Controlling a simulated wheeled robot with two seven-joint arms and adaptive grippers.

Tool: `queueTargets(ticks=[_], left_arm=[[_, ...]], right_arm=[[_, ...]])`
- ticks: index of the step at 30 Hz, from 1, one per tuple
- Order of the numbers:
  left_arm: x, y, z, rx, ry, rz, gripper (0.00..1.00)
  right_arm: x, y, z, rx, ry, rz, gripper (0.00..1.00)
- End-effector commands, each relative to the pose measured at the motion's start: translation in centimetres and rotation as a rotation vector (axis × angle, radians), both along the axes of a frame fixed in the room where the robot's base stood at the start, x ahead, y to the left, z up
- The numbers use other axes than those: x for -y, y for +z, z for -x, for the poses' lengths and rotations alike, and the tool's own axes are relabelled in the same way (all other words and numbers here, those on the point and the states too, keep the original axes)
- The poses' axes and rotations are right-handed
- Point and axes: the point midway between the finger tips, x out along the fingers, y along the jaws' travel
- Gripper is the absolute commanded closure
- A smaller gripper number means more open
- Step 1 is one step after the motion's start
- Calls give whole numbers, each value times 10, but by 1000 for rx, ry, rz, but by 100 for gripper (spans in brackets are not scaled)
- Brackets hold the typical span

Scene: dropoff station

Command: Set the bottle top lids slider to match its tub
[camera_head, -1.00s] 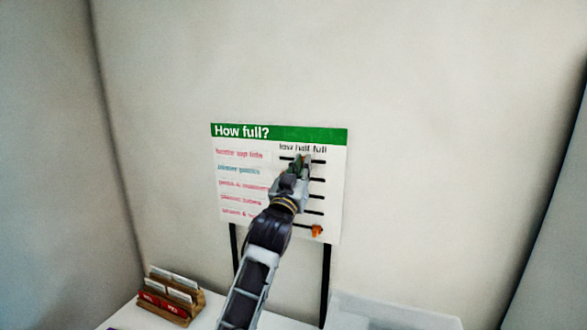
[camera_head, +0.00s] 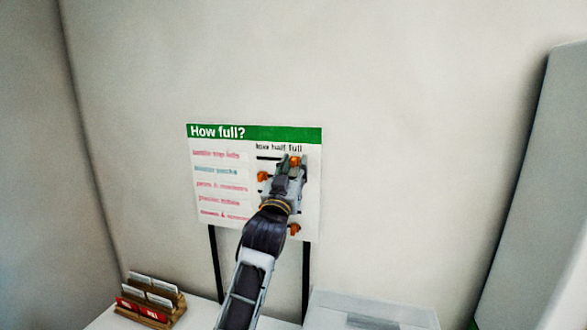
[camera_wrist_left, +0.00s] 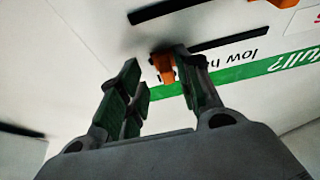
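The white "How full?" board (camera_head: 222,178) stands upright with a green header. Its top row is the bottle top lids row, with a dark slot (camera_head: 267,158) and an orange slider knob (camera_head: 295,161) toward the "full" end. My left gripper (camera_head: 291,164) is at that knob, hiding part of the right side of the board. In the left wrist view, which is upside down, the fingers (camera_wrist_left: 158,82) are spread apart. The knob (camera_wrist_left: 163,67) lies between them, close to or touching the right-hand finger. The tub is not identifiable in view. My right gripper is out of view.
Another orange knob (camera_head: 262,176) sits at the low end of the second row, and one (camera_head: 294,230) on the bottom row. A wooden card holder (camera_head: 150,302) stands at lower left. A translucent bin (camera_head: 370,310) stands at lower right.

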Motion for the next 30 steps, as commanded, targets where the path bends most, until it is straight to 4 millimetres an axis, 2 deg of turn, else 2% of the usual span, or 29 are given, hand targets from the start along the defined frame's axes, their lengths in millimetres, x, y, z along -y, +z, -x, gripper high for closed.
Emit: queueTargets(ticks=[14, 30], left_arm=[[-3, -3, 8, 1, 1, 0, 66], [-10, -21, 50, 0, 1, 0, 66]], right_arm=[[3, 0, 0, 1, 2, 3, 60], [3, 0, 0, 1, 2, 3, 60]])
